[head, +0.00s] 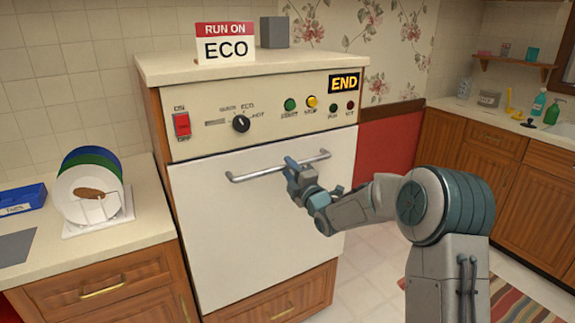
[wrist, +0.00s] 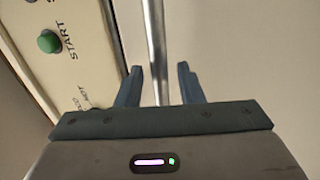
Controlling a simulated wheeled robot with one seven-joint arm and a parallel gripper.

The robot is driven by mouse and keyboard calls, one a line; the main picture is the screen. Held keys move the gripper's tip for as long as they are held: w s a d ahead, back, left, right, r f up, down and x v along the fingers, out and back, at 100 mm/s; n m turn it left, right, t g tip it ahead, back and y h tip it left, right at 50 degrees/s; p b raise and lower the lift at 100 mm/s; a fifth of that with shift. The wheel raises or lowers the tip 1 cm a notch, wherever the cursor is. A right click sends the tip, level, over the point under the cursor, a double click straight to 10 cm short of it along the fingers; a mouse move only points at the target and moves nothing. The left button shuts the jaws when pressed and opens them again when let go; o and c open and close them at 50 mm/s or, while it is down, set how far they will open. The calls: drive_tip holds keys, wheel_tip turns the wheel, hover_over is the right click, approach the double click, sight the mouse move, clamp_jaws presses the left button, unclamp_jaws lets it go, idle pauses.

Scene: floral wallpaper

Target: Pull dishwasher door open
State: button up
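The dishwasher door (head: 250,225) is a white front panel below the control strip, and it looks shut. Its metal bar handle (head: 258,175) runs across the upper part of the door. My gripper (head: 291,167) is at the right half of the handle, overlapping it in the head view. In the wrist view my gripper (wrist: 160,82) is open, with one finger on each side of the handle bar (wrist: 156,35) and a gap on both sides. How deep the bar sits between the fingers is hard to tell.
The control strip (head: 270,118) has a red switch, a dial and several lights, with an END sign (head: 343,83). A RUN ON ECO sign (head: 226,43) stands on top. A counter with a plate rack (head: 100,222) is at the left. Floor shows at the right.

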drive_tip(key=shift+x, duration=0.75)
clamp_jaws()
drive_tip(key=shift+f, duration=0.15)
